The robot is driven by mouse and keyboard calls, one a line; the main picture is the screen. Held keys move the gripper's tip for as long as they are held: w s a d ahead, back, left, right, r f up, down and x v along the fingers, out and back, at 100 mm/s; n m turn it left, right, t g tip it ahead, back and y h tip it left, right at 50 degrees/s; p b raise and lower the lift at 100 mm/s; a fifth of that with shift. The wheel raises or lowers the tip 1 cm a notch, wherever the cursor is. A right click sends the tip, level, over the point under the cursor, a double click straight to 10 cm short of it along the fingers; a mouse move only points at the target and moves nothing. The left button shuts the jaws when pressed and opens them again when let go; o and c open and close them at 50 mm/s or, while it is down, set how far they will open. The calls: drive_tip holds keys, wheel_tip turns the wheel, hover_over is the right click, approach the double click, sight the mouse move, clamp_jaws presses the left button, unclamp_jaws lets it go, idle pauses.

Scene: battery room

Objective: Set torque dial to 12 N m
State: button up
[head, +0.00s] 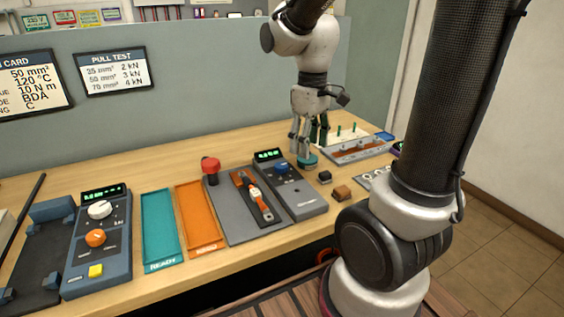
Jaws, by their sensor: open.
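A grey torque unit (296,191) stands on the bench, right of a mat holding an orange-and-black wrench-like tool (252,196). Its green display (268,155) is lit, but the digits are too small to read surely. A blue dial (282,168) sits on its upper face; its pointer setting cannot be read. My gripper (308,145) points down, open, just right of and behind the dial and apart from it in the picture. A teal round piece (307,160) shows right below the fingertips; I cannot tell whether they touch it.
At left stands a blue unit (98,240) with white and orange knobs. Teal (161,229) and orange (199,217) trays lie beside it. A red-topped post (211,168) rises behind the tool. Small dark (325,177) and brown (342,193) blocks lie right of the torque unit.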

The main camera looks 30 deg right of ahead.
drive_tip(key=w+a+f+n, duration=0.1)
drive_tip(key=w+f+n, duration=0.3)
drive_tip(key=w+n, duration=0.25)
drive_tip(key=n, duration=0.7)
hover_over(282, 164)
drive_tip(key=shift+s, duration=0.25)
drive_tip(key=shift+w+a+n, duration=0.1)
drive_tip(key=shift+w+n, duration=0.05)
drive_tip(key=shift+n, duration=1.1)
drive_tip(key=shift+f, duration=0.2)
wheel_tip(282, 164, down, 7)
drive_tip(key=shift+f, duration=0.2)
drive_tip(key=shift+c, duration=0.2)
drive_tip(key=c, duration=1)
